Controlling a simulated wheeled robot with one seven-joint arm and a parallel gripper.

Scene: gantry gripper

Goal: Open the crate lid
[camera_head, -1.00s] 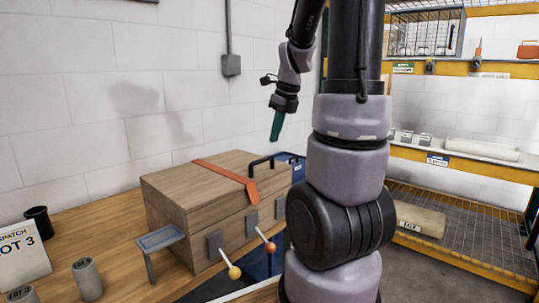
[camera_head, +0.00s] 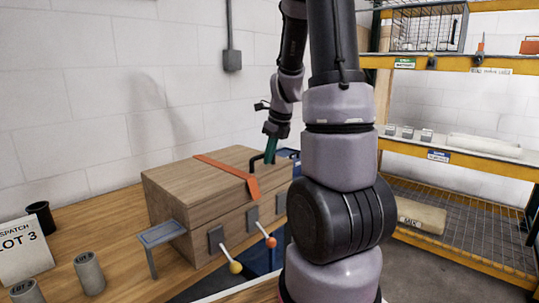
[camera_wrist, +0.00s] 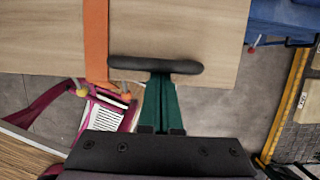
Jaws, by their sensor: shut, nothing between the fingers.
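The wooden crate (camera_head: 235,222) stands on the table with its lid (camera_head: 215,168) closed. An orange strap (camera_head: 228,172) runs over the lid and hangs down the front; it also shows in the wrist view (camera_wrist: 96,40). A black bar handle (camera_wrist: 155,65) is at the lid's edge. My gripper (camera_head: 270,150) has its green fingers shut and empty at the handle. In the wrist view the fingers (camera_wrist: 162,85) reach up to the handle's underside, and the bar seems to cover their tips; contact cannot be told. Two levers have a yellow knob (camera_head: 236,268) and an orange knob (camera_head: 271,242).
A small grey stand (camera_head: 162,234) is left of the crate. Grey cylinders (camera_head: 88,272), a black cup (camera_head: 41,216) and a sign (camera_head: 20,250) stand farther left. A blue bin (camera_head: 287,154) is behind the crate's right end. Yellow shelving (camera_head: 450,70) stands right.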

